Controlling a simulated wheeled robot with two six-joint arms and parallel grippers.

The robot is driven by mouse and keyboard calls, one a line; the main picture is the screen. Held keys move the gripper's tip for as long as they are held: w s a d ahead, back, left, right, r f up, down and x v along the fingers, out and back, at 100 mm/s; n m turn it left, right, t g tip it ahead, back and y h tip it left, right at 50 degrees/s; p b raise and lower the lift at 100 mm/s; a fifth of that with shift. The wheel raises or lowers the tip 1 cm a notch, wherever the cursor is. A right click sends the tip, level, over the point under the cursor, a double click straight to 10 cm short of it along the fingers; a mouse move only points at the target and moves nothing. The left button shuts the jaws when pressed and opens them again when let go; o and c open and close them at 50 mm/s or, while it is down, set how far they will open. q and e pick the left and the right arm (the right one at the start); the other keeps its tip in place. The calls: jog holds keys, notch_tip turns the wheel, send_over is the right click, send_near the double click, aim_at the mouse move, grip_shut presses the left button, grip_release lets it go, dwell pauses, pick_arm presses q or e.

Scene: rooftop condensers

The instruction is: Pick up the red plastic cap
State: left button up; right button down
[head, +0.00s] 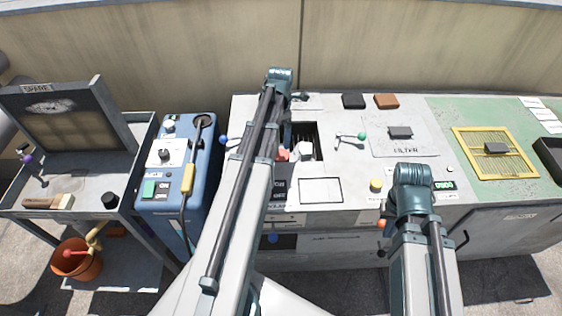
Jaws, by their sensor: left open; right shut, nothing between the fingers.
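A small red piece (283,155), which looks like the red plastic cap, shows at the dark square opening in the grey counter, beside a white block (304,148). My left arm partly covers it. My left gripper (287,132) hangs below the wrist at the opening, largely hidden by my own arm; it is open, and I cannot tell whether it touches the red piece. My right gripper (410,207) is at the counter's front edge to the right, mostly hidden by its wrist; it is shut and empty.
A blue machine (170,182) stands left of the counter, beside a grey cart (88,163). Levers with blue (222,140) and green (362,136) knobs flank the opening. A yellow grille (495,168) lies at right. An orange bucket (78,268) is at lower left.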

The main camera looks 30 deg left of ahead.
pick_arm(q)
jog(key=b, duration=0.4)
send_over(281, 155)
jog(key=shift+f, duration=2.3)
pick_arm(e)
jog(key=shift+f, duration=2.3)
pick_arm(q)
jog(key=shift+f, duration=0.1)
notch_tip(281, 155, down, 5)
jog(key=b, duration=0.5)
jog(key=shift+f, duration=0.1)
pick_arm(e)
notch_tip(281, 155, down, 5)
jog(key=shift+f, duration=0.1)
pick_arm(q)
jog(key=c, duration=1.2)
